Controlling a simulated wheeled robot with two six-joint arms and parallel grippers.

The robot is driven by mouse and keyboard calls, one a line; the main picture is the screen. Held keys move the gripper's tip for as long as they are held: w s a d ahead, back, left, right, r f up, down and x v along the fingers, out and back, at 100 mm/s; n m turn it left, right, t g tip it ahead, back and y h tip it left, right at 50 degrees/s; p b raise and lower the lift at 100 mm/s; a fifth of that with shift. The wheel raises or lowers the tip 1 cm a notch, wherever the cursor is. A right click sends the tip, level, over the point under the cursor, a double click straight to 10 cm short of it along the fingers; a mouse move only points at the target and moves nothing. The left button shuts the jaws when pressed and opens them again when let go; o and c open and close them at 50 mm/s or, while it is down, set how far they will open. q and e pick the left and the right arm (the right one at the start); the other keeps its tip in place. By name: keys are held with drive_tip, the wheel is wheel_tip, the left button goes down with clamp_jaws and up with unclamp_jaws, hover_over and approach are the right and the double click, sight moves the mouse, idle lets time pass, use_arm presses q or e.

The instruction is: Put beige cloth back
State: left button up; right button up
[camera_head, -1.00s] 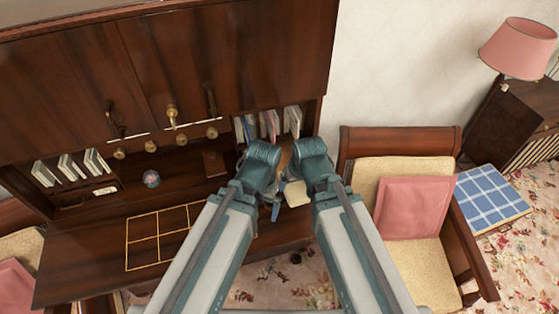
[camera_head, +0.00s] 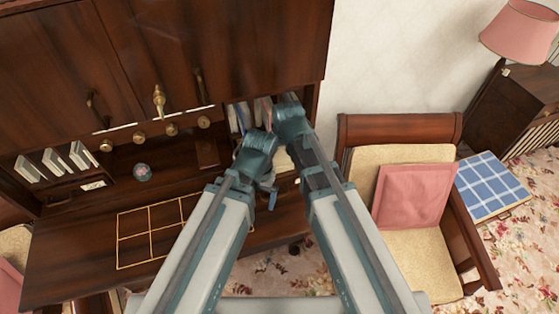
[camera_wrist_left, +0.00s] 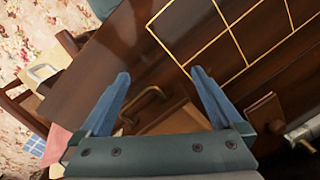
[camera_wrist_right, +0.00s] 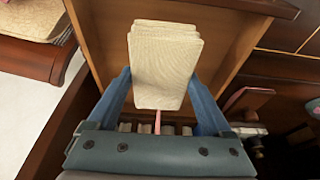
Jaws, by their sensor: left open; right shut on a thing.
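The beige cloth (camera_wrist_right: 165,62) is a folded, layered block between the blue fingers of my right gripper (camera_wrist_right: 163,85) in the right wrist view. A pale part of it (camera_head: 283,160) shows between my arms in the head view. My right gripper is shut on it, above a light-brown wooden interior (camera_wrist_right: 92,42). My left gripper (camera_wrist_left: 160,78) is open and empty in the left wrist view, above a dark wooden front with a brass handle (camera_wrist_left: 150,103). In the head view the left gripper (camera_head: 269,192) is low beside the desk; the right fingertips are hidden.
A dark desk (camera_head: 80,240) with a gold grid (camera_head: 155,232) stands at left. Upright books (camera_head: 243,115) fill a cubby behind my grippers. A small round ornament (camera_head: 142,172) sits on the desk. A chair with a pink cushion (camera_head: 412,195) is close on the right.

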sight(279, 158)
use_arm(q)
wheel_tip(279, 158, down, 4)
drive_tip(key=b, duration=0.3)
drive_tip(key=shift+w+d+r+b, duration=0.1)
drive_tip(key=shift+r+b, duration=0.05)
drive_tip(key=shift+b, duration=0.25)
use_arm(e)
wheel_tip(279, 158, down, 4)
drive_tip(key=shift+r, duration=0.15)
drive_tip(key=shift+w+a+f, duration=0.15)
drive_tip(key=shift+w+f, duration=0.05)
use_arm(q)
drive_tip(key=shift+w+d, duration=0.1)
use_arm(e)
drive_tip(key=shift+r, duration=0.15)
use_arm(q)
drive_tip(key=shift+f, duration=0.2)
use_arm(e)
drive_tip(key=o, duration=1)
use_arm(q)
drive_tip(key=shift+r, duration=0.1)
